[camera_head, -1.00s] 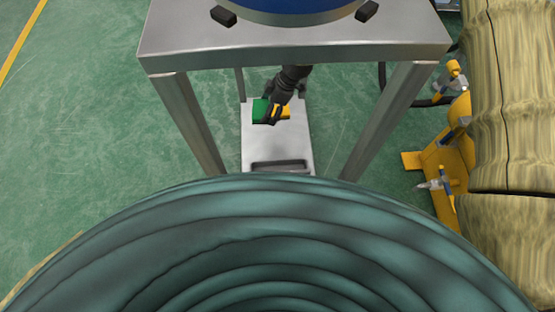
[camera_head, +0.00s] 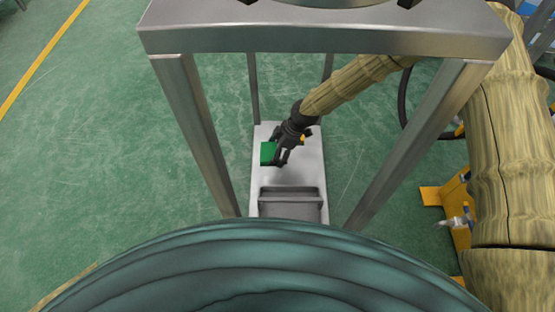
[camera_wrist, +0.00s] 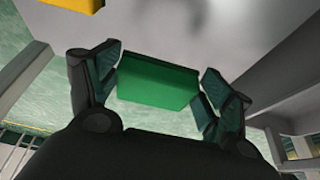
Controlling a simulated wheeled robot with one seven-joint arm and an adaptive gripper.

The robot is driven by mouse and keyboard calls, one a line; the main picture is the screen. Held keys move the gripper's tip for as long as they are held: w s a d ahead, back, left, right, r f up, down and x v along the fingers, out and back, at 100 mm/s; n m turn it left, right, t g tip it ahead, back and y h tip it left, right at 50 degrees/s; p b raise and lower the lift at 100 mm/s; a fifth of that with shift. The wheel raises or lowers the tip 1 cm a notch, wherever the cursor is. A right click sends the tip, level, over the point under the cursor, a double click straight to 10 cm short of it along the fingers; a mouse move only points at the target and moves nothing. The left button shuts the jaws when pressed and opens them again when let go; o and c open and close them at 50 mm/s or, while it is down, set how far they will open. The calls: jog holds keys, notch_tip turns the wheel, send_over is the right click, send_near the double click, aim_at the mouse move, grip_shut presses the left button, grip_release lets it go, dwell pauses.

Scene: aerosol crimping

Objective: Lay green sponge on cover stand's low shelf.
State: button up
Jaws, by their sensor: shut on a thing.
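The green sponge (camera_head: 267,153) is a small block at the left side of the cover stand's low shelf (camera_head: 312,168), seen from above. In the wrist view the sponge (camera_wrist: 158,80) sits between the two fingers of my gripper (camera_wrist: 162,92). My gripper (camera_head: 280,153) is shut on it and hides part of it in the head view. The pale shelf surface (camera_wrist: 200,50) is close beyond the sponge. I cannot tell whether the sponge touches the shelf or is just above it.
A yellow block (camera_head: 304,138) is behind my gripper on the shelf; it also shows in the wrist view (camera_wrist: 65,14). A grey metal bin (camera_head: 290,191) occupies the shelf's near end. The stand's legs (camera_head: 192,125) and steel top (camera_head: 320,38) enclose the space.

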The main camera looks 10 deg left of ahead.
notch_tip(320, 180, down, 4)
jog(key=shift+f+b, duration=0.1)
jog(key=shift+b, duration=0.8)
jog(key=shift+f, duration=0.1)
jog(key=o, duration=0.7)
jog(key=shift+o, duration=0.2)
jog(key=p+v, duration=0.5)
jog(key=v, duration=0.7)
